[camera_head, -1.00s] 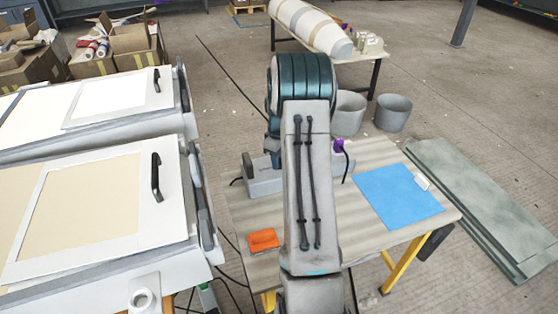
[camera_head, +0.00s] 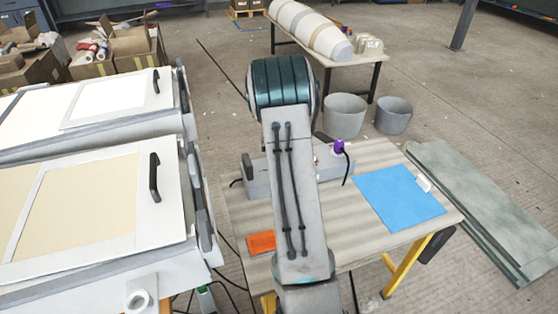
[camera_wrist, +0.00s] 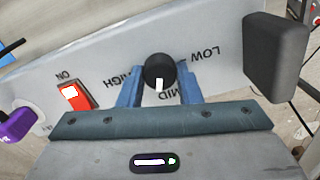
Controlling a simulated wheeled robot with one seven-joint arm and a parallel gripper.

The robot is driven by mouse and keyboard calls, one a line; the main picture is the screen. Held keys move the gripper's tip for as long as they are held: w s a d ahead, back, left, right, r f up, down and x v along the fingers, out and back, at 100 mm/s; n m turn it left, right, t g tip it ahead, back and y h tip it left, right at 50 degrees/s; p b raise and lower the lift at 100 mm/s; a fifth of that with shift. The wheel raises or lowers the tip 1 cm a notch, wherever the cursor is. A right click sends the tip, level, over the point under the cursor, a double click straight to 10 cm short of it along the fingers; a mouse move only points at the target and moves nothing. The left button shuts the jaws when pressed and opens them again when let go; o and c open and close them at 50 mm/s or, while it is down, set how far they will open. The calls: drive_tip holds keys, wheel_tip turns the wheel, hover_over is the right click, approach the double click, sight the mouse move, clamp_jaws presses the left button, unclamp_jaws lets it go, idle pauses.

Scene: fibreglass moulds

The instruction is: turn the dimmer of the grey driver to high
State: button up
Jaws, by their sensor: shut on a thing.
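The grey driver (camera_head: 258,183) is a long box on the small table, partly hidden behind my arm. In the wrist view its grey panel (camera_wrist: 100,62) appears upside down. The dimmer is a round black knob (camera_wrist: 158,68) with a white pointer mark. The mark points down in the picture, toward the MID label; HIGH lies to the left and LOW to the right. My gripper (camera_wrist: 159,82) is shut on the knob, one blue finger on each side. The head view hides my gripper behind the arm.
A lit red ON switch (camera_wrist: 74,96) and a purple plug (camera_wrist: 18,124) are on the driver. A black handle (camera_wrist: 277,56) stands out at the picture's right. A blue sheet (camera_head: 398,203) and an orange item (camera_head: 261,242) lie on the table (camera_head: 350,240).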

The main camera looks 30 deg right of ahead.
drive_tip(key=m, duration=0.6)
drive_tip(key=shift+m, duration=0.3)
drive_tip(key=m+p, duration=0.1)
drive_tip(key=m, duration=0.5)
drive_tip(key=shift+p, duration=0.3)
drive_tip(key=shift+m, duration=0.5)
drive_tip(key=o, duration=1)
drive_tip(key=shift+c, duration=0.2)
drive_tip(key=shift+r, duration=0.1)
wheel_tip(320, 180, up, 14)
